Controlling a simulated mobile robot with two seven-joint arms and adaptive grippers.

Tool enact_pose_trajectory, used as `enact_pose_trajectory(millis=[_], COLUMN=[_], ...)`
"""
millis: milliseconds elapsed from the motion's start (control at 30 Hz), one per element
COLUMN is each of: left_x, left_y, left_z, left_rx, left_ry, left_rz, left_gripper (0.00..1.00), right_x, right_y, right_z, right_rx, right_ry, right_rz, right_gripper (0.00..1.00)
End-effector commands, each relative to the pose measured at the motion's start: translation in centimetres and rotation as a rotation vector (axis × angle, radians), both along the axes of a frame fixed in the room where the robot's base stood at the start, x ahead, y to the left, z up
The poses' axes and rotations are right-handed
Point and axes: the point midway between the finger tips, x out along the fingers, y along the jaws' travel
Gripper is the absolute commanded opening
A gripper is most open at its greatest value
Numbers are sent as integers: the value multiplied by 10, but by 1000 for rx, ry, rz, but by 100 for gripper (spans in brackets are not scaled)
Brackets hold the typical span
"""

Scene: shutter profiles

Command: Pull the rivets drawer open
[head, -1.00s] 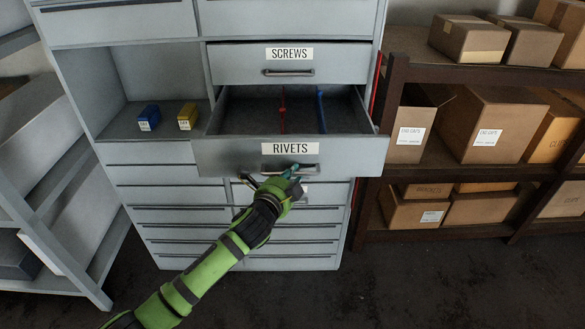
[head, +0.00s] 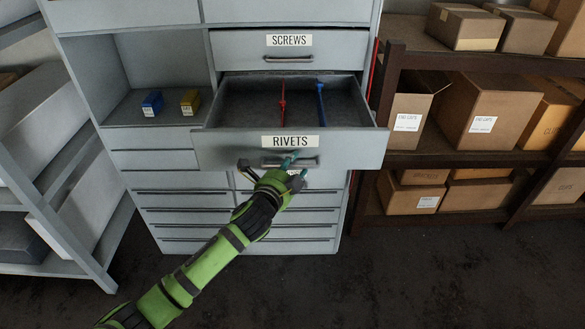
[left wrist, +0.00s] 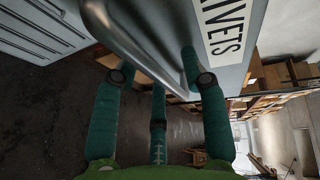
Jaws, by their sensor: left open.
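The rivets drawer (head: 215,152), grey with a RIVETS label, stands pulled out of the cabinet, its inside visible from above. Its bar handle (head: 313,162) is on the front below the label. My left gripper (head: 272,166) is open at this handle, its teal fingers spread. In the left wrist view the handle (left wrist: 140,45) runs between the spread fingers of the gripper (left wrist: 157,68); I cannot tell whether any finger touches it. Part of the handle is hidden by the fingers in the head view. My right gripper is not in view.
The drawer holds a red item (head: 282,101) and a blue item (head: 320,100). The screws drawer (head: 235,50) above is shut. Blue (head: 152,103) and yellow (head: 190,102) boxes stand in the open bay at left. A rack with cartons (head: 486,112) is at right. Floor in front is free.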

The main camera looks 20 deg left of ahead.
Motion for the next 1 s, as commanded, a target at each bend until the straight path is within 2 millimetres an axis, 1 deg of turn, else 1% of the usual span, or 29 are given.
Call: enact_pose_trajectory(millis=[200, 333, 467, 700, 800, 900, 1000], left_x=[-1, -10, -31, -79, -95, -107, -114], left_y=[0, 2, 4, 10, 12, 13, 14], left_z=[0, 1, 5, 13, 17, 19, 21], left_rx=[1, 2, 2, 3, 1, 0, 1], left_ry=[0, 1, 1, 1, 2, 1, 1], left_rz=[1, 1, 0, -2, 0, 0, 1], left_gripper=[44, 44, 44, 44, 44, 44, 44], right_x=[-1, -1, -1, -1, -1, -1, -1], right_y=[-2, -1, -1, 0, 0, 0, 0], right_z=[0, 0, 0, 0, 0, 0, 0], right_rx=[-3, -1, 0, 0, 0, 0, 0], right_ry=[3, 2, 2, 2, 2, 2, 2], right_rz=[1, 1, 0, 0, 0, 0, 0], right_gripper=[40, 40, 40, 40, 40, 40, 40])
